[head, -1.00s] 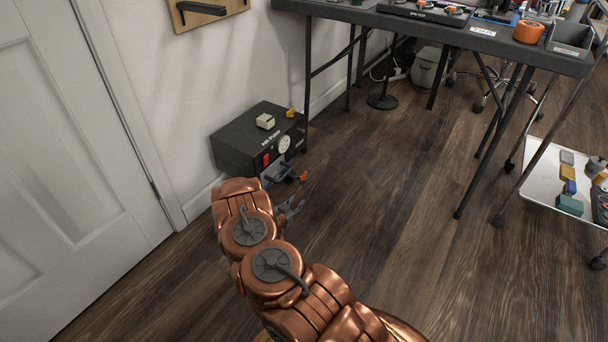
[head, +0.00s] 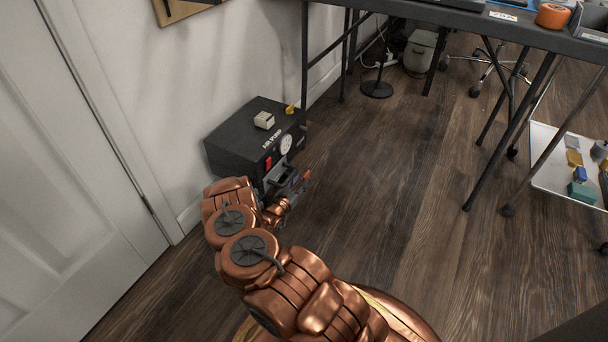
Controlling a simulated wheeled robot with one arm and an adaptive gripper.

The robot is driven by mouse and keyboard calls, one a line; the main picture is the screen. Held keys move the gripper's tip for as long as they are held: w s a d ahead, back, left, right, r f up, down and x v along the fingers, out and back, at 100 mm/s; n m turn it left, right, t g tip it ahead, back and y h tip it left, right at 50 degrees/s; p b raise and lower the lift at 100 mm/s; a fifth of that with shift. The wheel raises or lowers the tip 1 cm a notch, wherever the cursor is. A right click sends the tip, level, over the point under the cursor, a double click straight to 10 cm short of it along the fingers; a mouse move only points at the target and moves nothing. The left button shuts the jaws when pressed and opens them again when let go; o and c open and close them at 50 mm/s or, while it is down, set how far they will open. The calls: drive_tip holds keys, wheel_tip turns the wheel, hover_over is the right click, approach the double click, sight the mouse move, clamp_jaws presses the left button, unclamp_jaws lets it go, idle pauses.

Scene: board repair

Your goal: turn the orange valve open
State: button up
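The orange valve (head: 307,175) shows as a small orange tip at the front right of the black air pump box (head: 234,148), which stands on the floor against the wall. The box front carries a red switch (head: 268,163) and a round white gauge (head: 286,145). My gripper (head: 294,188) is at the front of the box, close beside the valve. It overlaps the valve's lower part in this view, so I cannot tell whether they touch. Its fingers are small and blend with the dark fittings, so their opening is unclear.
A small pale block (head: 264,120) and a yellow piece (head: 290,109) lie on top of the box. A white door (head: 70,180) is at left. A dark folding table (head: 450,22) stands at the back right, its legs near the box. The wooden floor (head: 400,210) between is clear.

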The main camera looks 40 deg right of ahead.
sight(307, 174)
drive_tip(key=shift+b+x, duration=0.65)
drive_tip(key=shift+x, duration=1.8)
drive_tip(key=shift+s, duration=0.1)
drive_tip(key=shift+c, duration=0.4)
clamp_jaws()
